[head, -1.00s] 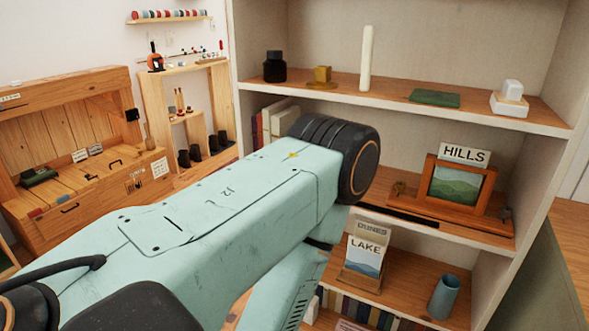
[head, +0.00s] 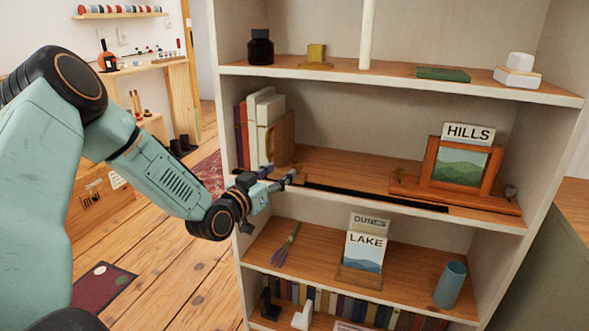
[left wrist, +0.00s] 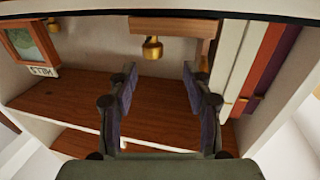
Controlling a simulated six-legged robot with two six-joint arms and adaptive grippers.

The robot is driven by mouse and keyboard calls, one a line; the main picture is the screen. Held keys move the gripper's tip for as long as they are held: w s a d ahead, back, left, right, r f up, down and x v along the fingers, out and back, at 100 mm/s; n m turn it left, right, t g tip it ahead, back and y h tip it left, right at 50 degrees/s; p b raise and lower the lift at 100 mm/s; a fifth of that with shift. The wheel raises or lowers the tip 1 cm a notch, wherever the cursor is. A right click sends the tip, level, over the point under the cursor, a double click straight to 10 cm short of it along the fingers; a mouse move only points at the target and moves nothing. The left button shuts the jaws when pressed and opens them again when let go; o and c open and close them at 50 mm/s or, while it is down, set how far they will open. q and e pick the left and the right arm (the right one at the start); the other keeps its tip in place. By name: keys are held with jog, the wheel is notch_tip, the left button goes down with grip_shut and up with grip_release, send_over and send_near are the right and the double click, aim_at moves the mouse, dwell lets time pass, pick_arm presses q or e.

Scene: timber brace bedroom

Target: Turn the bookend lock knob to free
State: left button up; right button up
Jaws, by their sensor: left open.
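The wooden bookend (head: 282,140) stands against the row of books on the middle shelf. In the left wrist view, which is upside down, a small brass knob (left wrist: 152,48) sticks out from a wooden block (left wrist: 172,25), apparently the bookend's. The knob is not clear in the head view, and its turned position cannot be read. My left gripper (head: 281,175) is at the shelf's front edge, before the bookend. Its fingers are open and empty in the left wrist view (left wrist: 158,72), with the knob beyond the gap, apart from both. My right gripper is out of view.
Books (head: 262,115) stand left of the bookend. A black strip (head: 375,197) runs along the shelf front. The LAKE card (head: 366,248) and a blue cup (head: 450,284) stand below.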

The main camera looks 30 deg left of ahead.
aim_at(293, 166)
pick_arm(q)
jog(key=shift+w+d, duration=0.2)
jog(key=shift+w, duration=0.25)
jog(key=w+b, duration=0.1)
jog(key=w, duration=0.2)
jog(key=w+b, duration=0.2)
jog(key=w, duration=0.1)
jog(key=shift+d+f, duration=0.1)
jog(key=shift+d, duration=0.1)
jog(key=shift+w+d+r, duration=0.2)
jog(key=shift+w+r, duration=0.05)
jog(key=shift+w, duration=0.1)
jog(key=shift+a+f, duration=0.1)
jog(key=shift+a, duration=0.05)
jog(key=shift+c, duration=2)
grip_shut()
